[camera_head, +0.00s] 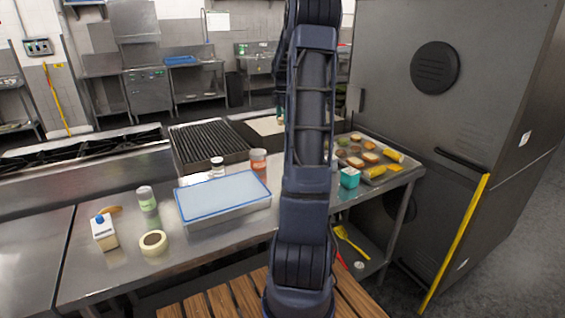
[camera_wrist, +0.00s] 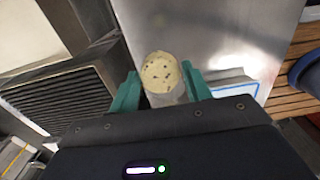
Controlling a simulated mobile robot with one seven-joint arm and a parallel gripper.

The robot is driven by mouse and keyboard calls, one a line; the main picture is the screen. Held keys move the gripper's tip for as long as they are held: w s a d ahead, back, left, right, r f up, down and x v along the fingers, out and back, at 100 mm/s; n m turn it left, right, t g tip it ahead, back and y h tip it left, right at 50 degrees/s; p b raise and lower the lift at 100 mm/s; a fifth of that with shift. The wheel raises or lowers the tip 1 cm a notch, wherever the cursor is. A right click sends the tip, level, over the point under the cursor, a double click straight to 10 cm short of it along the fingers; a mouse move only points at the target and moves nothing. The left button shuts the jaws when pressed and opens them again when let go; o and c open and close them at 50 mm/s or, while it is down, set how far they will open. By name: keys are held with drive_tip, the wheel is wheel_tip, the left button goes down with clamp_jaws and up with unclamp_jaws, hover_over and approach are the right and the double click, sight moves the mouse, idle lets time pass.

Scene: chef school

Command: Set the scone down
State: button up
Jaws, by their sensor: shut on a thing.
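The scone (camera_wrist: 160,72) is pale and round with dark specks, and it shows in the wrist view between the two green fingers. My gripper (camera_wrist: 160,88) is shut on it, with a finger at each side. Beyond the scone is the bare steel counter (camera_wrist: 200,25). I cannot tell how high the scone is above the counter.
A food tray (camera_head: 408,165) is at right. A grill (camera_head: 208,145) lies behind.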

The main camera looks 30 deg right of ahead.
wheel_tip(320, 180, down, 19)
drive_tip(key=shift+f, duration=0.2)
idle(0.4)
drive_tip(key=shift+f, duration=0.15)
drive_tip(key=o, duration=1)
drive_tip(key=shift+c, duration=0.2)
